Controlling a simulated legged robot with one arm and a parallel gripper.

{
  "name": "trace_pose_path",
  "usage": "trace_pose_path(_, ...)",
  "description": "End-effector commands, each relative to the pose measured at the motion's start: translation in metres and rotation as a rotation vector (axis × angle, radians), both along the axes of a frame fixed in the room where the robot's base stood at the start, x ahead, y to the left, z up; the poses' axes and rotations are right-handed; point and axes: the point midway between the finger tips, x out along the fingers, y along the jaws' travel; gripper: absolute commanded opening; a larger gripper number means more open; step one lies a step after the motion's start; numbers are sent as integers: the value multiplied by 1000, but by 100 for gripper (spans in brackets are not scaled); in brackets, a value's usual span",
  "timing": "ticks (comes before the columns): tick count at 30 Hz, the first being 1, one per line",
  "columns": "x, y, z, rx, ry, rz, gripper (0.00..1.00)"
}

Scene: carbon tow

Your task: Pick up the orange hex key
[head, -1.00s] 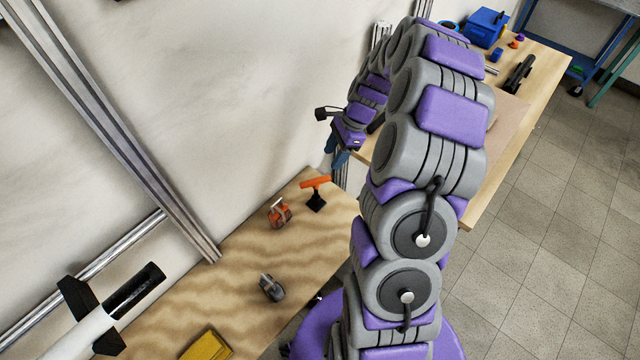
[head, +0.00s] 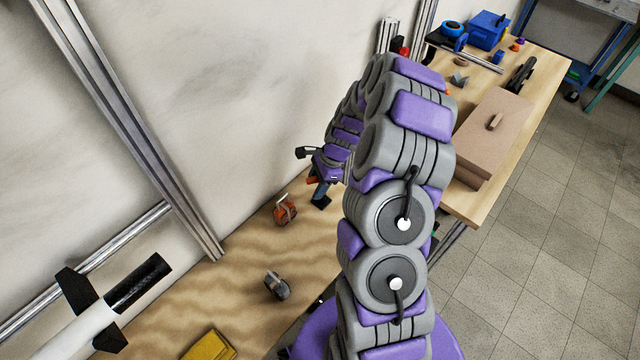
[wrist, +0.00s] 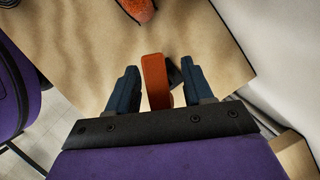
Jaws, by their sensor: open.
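The orange hex key (wrist: 155,82) shows in the wrist view as an orange handle between the two dark blue fingers of my gripper (wrist: 158,70). The fingers are open, with a gap visible on each side of the handle. In the head view my gripper (head: 321,186) is over the far corner of the wooden bench, and only a small orange part of the hex key (head: 312,180) shows beside it. A black block (head: 321,201) is just below the fingers. The rest of the key is hidden by my gripper and arm.
An orange-red clamp-like object (head: 286,210) and a grey one (head: 277,286) stand on the wooden bench (head: 235,275). A yellow object (head: 208,346) lies near the front. A wall rises close behind. A second table (head: 468,205) carries a cardboard box (head: 492,135).

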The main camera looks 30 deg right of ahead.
Motion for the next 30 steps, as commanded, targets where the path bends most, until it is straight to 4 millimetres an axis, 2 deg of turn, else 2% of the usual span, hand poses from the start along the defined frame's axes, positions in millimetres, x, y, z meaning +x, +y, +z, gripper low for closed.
trace_pose_path(2,0,-2,-6,4,0,-2,51)
trace_pose_path(8,0,-9,-6,11,0,-4,50)
trace_pose_path(23,0,1,-5,1,1,-2,2)
trace_pose_path(30,0,-4,-6,8,1,-3,0)
